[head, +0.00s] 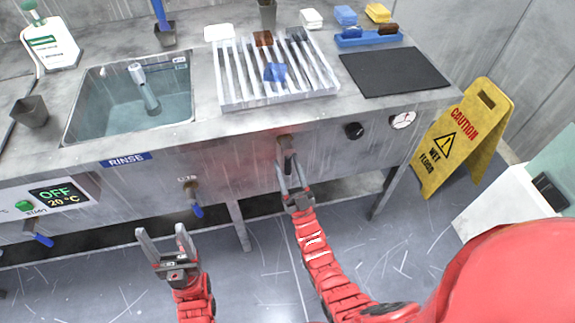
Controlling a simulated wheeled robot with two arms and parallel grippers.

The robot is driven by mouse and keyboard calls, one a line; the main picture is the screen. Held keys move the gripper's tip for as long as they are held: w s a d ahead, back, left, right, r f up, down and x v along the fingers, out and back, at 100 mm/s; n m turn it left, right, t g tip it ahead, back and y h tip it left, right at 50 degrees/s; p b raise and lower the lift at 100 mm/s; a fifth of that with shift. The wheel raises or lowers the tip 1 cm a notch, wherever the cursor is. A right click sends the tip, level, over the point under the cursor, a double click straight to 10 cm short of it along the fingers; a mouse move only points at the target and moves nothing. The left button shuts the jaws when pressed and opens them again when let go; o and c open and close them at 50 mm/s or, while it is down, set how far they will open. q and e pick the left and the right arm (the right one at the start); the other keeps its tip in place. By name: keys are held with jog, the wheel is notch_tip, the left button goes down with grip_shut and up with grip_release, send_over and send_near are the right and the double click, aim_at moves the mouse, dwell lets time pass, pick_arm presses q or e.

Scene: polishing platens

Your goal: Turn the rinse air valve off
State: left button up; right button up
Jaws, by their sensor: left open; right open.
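A brass-coloured valve fitting (285,142) is on the grey bench front, right of the blue RINSE label (125,159). My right gripper (287,168) is open just below it, with its fingertips close around the part that hangs from it; I cannot tell whether they touch. The lever there is mostly hidden. Another valve (191,187) with a blue lever pointing down is further left, with a small unreadable label above it. My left gripper (161,232) is open and empty, below and left of that valve. No label marks which valve is rinse air.
A black knob (354,130) and a round gauge (403,119) are right of the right gripper. A sink (85,115), a slotted rack (235,100) and a black mat (395,72) are on the bench. A yellow caution sign (458,140) stands at right. A blue-lever valve (38,236) is far left.

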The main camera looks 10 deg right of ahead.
jog(key=b+v, duration=0.3)
jog(key=v, duration=1.4)
jog(key=shift+s, duration=0.1)
